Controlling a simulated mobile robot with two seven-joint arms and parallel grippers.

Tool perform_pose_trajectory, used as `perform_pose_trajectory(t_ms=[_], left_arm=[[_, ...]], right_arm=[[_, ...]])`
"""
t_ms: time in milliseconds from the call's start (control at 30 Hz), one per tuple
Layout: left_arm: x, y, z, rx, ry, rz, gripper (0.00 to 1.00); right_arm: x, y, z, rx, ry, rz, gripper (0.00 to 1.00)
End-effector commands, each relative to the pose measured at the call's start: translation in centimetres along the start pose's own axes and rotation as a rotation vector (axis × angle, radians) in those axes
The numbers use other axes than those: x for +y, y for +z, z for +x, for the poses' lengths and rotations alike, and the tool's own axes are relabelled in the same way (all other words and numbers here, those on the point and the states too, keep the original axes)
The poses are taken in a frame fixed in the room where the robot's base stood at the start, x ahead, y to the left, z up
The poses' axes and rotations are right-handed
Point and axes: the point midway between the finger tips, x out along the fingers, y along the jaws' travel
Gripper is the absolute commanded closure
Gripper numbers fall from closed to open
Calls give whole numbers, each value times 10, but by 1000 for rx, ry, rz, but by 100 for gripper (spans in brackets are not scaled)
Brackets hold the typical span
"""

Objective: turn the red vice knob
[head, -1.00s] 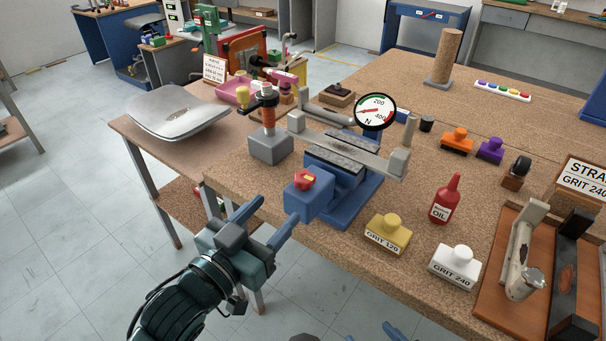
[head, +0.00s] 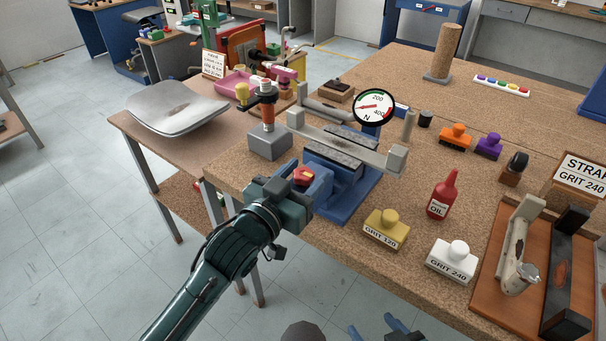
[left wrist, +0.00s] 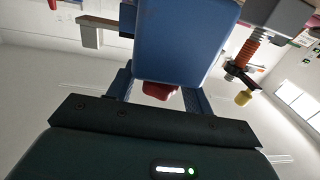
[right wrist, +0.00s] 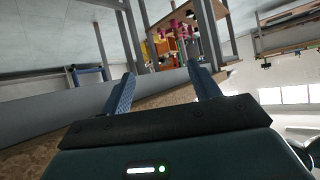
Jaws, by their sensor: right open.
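The red vice knob (head: 303,175) sits on the front of the blue vice (head: 345,205) at the bench's front edge. It is partly hidden by my left gripper (head: 302,186), which has come up to it from the front. In the left wrist view, the red knob (left wrist: 160,91) shows between the two blue fingers of my left gripper (left wrist: 160,85), with small gaps at its sides; the vice's blue block (left wrist: 185,40) hides part of the view. My right gripper (head: 386,331) is low at the bottom edge, open and empty, away from the vice.
A force dial (head: 374,107) stands behind the vice. Yellow (head: 385,229) and white (head: 452,260) grit blocks and a red oil bottle (head: 442,195) stand to its right. A grey clamp block with an orange spring (head: 268,140) is to its left.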

Motion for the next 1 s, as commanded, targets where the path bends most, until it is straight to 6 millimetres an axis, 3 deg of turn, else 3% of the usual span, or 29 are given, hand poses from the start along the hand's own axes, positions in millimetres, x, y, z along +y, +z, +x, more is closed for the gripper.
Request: perform_pose_trajectory(t_ms=[500,767,1000], left_arm=[[0,0,0,0,0,0,90],[0,-4,0,-1,95,11,90],[0,-1,0,0,204,5,90]], right_arm=[[0,0,0,-1,-3,-4,39],[0,-8,-7,-9,1,-4,39],[4,1,-6,-36,13,4,39]])
